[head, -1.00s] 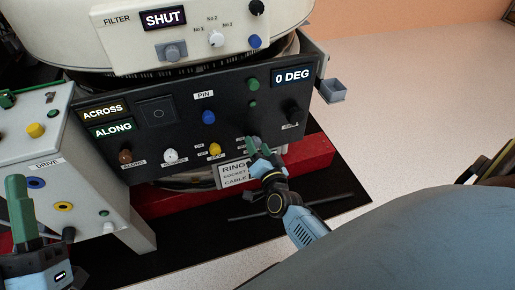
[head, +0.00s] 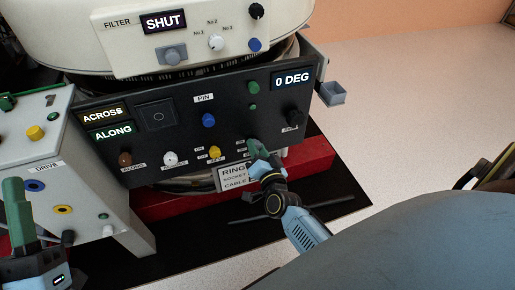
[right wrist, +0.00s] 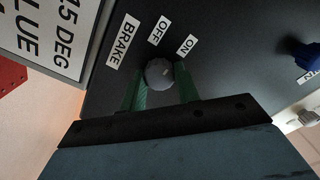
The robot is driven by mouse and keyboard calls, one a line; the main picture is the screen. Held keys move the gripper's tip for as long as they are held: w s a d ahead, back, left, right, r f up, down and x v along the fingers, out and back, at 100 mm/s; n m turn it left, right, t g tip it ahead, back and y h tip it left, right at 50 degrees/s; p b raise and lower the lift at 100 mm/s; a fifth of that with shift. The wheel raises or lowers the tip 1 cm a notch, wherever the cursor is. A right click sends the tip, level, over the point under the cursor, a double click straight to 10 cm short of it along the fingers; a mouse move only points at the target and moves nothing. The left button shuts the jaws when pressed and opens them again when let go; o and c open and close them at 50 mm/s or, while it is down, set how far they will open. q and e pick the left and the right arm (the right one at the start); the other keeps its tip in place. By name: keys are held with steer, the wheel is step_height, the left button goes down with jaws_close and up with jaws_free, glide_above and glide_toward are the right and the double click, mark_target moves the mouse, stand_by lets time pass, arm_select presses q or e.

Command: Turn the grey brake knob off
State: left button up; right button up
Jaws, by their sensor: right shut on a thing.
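The grey brake knob (right wrist: 159,74) sits on the dark panel in the right wrist view, below its OFF label (right wrist: 158,30) and ON label (right wrist: 187,45). The BRAKE label (right wrist: 123,41) is to its left. My right gripper (right wrist: 160,88) is shut on the knob, with one green finger on each side. I cannot clearly tell which label the knob points to. In the head view my right gripper (head: 256,147) is at the panel's lower edge and hides the knob. My left gripper (head: 18,212) is at the far left, away from the panel; its finger gap is not clear.
The dark panel (head: 180,140) carries a yellow knob (head: 215,152), a white knob (head: 170,158), a blue PIN knob (head: 208,120) and a black knob (head: 295,117) near the brake. Open floor (head: 420,100) lies to the right.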

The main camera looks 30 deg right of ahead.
arm_select(q)
step_height(320, 180, down, 14)
steer(key=a+g+y+p, duration=0.2)
steer(key=g+y+p, duration=0.25)
steer(key=g, duration=0.65)
steer(key=s+a+f+n+g+y+p, duration=0.1)
steer(key=s+a+f+g+p, duration=0.3)
steer(key=s+f+g, duration=0.5)
steer(key=shift+s+a+f+g+y, duration=0.3)
steer(key=shift+s+a+y, duration=0.35)
steer(key=shift+s+a, duration=0.3)
arm_select(e)
steer(key=shift+a+n, duration=0.15)
steer(key=shift+n, duration=8.55)
steer(key=o, duration=1)
steer(key=shift+c, duration=0.2)
